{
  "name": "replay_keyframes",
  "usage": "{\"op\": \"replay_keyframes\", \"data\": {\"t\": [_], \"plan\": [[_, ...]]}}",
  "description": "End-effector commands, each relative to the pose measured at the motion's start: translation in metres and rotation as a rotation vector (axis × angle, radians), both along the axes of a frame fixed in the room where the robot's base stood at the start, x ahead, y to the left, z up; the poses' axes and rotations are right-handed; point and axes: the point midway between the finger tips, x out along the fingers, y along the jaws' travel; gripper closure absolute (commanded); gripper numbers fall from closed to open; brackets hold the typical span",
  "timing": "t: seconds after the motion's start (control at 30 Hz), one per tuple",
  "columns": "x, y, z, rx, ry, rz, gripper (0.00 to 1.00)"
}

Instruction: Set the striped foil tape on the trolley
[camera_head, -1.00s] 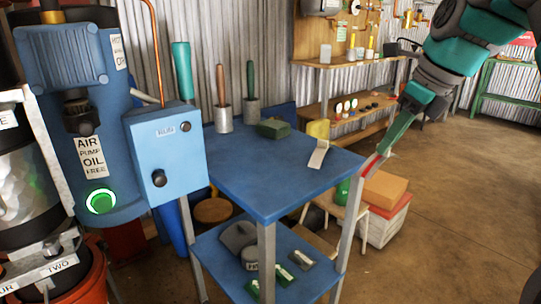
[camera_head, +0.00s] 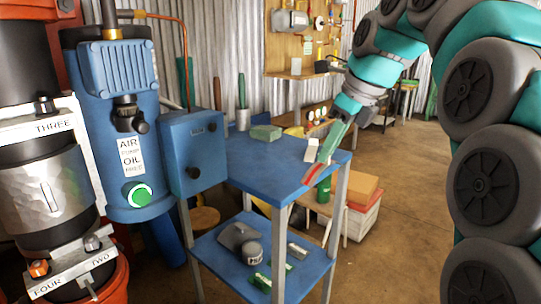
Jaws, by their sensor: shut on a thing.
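A blue two-shelf table (camera_head: 262,180), which looks like the trolley, stands in the middle. My gripper (camera_head: 313,178) comes in from the upper right and points down at the top shelf's right edge. Its long green fingers are shut, with red at the tips. What they hold is too small and covered to make out. I cannot pick out the striped foil tape in this view. A small white piece (camera_head: 311,150) stands on the top shelf, just behind my gripper, partly covered.
A green block (camera_head: 266,132) and upright handled tools (camera_head: 242,118) stand at the top shelf's back; its front is clear. The lower shelf (camera_head: 222,264) carries a grey item and several small things. A blue pump (camera_head: 128,150) stands close on the left, boxes (camera_head: 362,205) behind right.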

Motion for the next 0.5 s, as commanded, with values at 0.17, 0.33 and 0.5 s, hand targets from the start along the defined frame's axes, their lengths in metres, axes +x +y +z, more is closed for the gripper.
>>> {"op": "replay_keyframes", "data": {"t": [0.17, 0.33, 0.5], "plan": [[0.027, 0.037, -0.004, -0.001, 0.000, 0.004, 1.00], [0.051, 0.070, -0.009, -0.001, 0.002, 0.002, 1.00], [0.067, 0.093, -0.011, 0.000, 0.000, 0.001, 1.00]]}}
